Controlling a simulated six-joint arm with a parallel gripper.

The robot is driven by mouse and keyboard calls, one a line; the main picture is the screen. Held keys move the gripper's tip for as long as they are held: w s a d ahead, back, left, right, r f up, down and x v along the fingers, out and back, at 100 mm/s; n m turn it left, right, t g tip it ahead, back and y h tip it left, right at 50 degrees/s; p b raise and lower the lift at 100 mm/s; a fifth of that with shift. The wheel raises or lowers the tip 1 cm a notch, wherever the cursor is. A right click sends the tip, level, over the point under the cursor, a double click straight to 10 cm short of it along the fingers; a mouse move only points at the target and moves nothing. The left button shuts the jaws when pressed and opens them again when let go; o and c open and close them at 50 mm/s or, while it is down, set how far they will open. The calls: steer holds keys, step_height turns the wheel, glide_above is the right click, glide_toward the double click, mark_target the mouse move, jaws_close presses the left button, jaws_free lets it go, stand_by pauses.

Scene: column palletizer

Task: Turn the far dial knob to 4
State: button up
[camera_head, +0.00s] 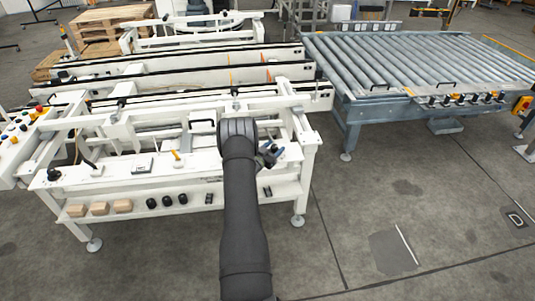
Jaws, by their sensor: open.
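A round black knob (54,174) stands at the left end of the white bench top (115,180). I cannot tell whether it is the far dial, and no dial numbers are readable at this size. Any other dial may be hidden behind my arm. My gripper (272,154) is over the right end of the bench, far to the right of this knob. Its small dark jaws with blue parts are open, and I see nothing held between them.
The bench top also carries a lever (95,167), a white plate (143,165) and an orange handle (177,156). The lower shelf holds wooden blocks (99,208) and black round pieces (167,200). A roller conveyor (415,65) stands right. The floor at front right is clear.

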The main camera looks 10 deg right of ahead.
steer(key=v, duration=1.7)
steer(key=shift+a+r, duration=0.1)
steer(key=s+d+r+n+y, duration=0.3)
steer(key=d+r+n+y, duration=0.2)
steer(key=d+r+y, duration=0.25)
steer(key=shift+y, duration=0.45)
steer(key=x, duration=1.7)
steer(key=shift+w+a+f, duration=0.1)
steer(key=shift+w+f, duration=0.05)
steer(key=shift+f, duration=0.2)
steer(key=c, duration=1)
